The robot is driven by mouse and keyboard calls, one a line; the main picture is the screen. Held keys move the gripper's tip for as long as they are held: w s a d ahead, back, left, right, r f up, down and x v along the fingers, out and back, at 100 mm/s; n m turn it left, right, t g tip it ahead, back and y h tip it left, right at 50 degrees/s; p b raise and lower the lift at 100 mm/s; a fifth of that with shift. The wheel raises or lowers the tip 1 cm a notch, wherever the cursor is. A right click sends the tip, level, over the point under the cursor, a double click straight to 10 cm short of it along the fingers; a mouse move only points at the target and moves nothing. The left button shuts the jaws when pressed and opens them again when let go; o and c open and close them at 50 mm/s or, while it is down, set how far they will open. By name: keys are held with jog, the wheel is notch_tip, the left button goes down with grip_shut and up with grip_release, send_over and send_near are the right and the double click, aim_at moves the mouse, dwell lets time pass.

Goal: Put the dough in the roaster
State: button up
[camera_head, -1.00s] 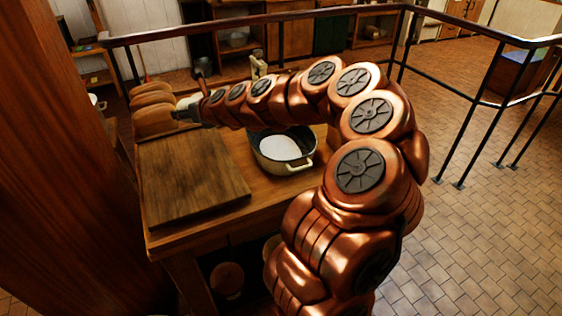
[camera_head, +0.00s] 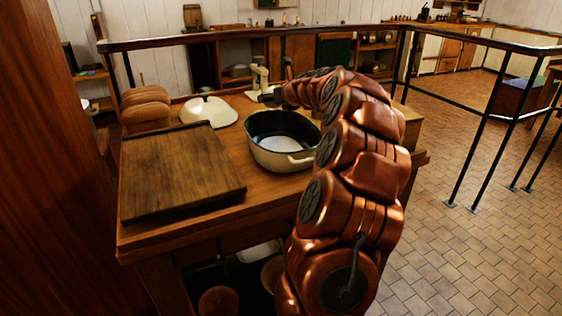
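The roaster (camera_head: 262,160) is a cream oval pot with a dark rim, standing uncovered on the wooden table. A pale patch (camera_head: 281,145) shows on its floor; I cannot tell whether this is dough or bare enamel. A cream lid (camera_head: 208,110) lies on the table behind the cutting board. Rounded tan loaf shapes (camera_head: 146,108) sit at the table's back left; I cannot tell whether they are dough or baked bread. My gripper (camera_head: 266,97) is behind the roaster, close to a cream upright device. Its fingers are too small and dark to read.
A dark wooden cutting board (camera_head: 180,175) covers the table's left front. The cream upright device (camera_head: 259,74) stands at the back. A metal railing (camera_head: 330,12) runs behind the table and along the right. A wooden post (camera_head: 45,160) stands close on the left.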

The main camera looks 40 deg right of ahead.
jog(key=shift+d+f+b, duration=0.15)
jog(key=shift+f+b, duration=0.6)
jog(key=shift+f, duration=1.75)
jog(key=shift+d+f+b, duration=0.1)
jog(key=shift+f+b, duration=0.6)
jog(key=shift+f, duration=1.8)
jog(key=shift+f, duration=0.6)
jog(key=o, duration=1.3)
jog(key=shift+s+r, duration=0.1)
jog(key=shift+r, duration=0.4)
jog(key=shift+s+r, duration=0.2)
jog(key=shift+r, duration=0.05)
jog(key=p+v, duration=0.1)
jog(key=v, duration=1)
jog(key=shift+s+a+r, duration=0.1)
jog(key=shift+s+a, duration=0.1)
